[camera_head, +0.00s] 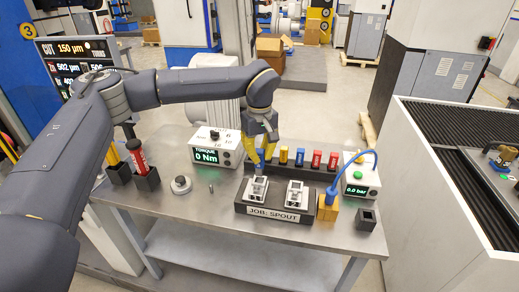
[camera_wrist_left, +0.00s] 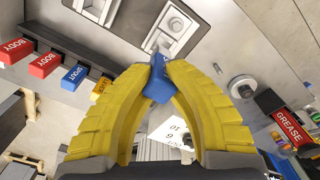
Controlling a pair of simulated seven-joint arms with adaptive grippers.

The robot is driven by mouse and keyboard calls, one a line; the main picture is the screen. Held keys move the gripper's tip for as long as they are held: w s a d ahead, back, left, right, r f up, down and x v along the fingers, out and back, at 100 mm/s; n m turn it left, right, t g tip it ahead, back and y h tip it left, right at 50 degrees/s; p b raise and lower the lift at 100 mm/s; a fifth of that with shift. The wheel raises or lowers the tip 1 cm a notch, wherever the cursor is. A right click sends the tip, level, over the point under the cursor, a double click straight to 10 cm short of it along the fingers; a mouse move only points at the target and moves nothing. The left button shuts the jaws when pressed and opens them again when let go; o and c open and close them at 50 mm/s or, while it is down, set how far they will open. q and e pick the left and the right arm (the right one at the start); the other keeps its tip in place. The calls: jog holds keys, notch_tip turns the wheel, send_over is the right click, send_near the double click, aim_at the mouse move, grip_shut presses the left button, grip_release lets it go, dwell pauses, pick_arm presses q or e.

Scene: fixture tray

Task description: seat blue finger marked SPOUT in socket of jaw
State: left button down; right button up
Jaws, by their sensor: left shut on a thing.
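My left gripper (camera_head: 260,165), with yellow fingers, is shut on a blue finger. In the left wrist view the blue finger (camera_wrist_left: 157,84) is pinched between the fingertips (camera_wrist_left: 158,66), and its far end points at a pale jaw (camera_wrist_left: 172,28). In the head view this is the left jaw (camera_head: 257,191) on the dark fixture tray labelled JOB: SPOUT (camera_head: 241,207), just below the fingertips. I cannot tell whether the blue finger touches the socket. A second jaw (camera_head: 295,195) stands to its right. Any marking on the held finger is unreadable. My right gripper is not in view.
Behind the tray is a dark rack with yellow, blue (camera_head: 300,156) and red fingers; the wrist view shows a blue one marked SPOUT (camera_wrist_left: 74,77). A torque box (camera_head: 213,148) stands left, a pressure box (camera_head: 360,176) right. The table's front left is clear.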

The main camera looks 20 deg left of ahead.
aim_at(259, 168)
pick_arm(q)
jog(key=shift+f, duration=0.55)
jog(key=shift+f, duration=2.2)
dwell(1.6)
jog(key=c, duration=1.4)
grip_release()
jog(key=shift+o, duration=0.2)
jog(key=shift+r, duration=0.1)
jog(key=r, duration=1.1)
jog(key=shift+s+r, duration=0.2)
jog(key=shift+r, duration=0.2)
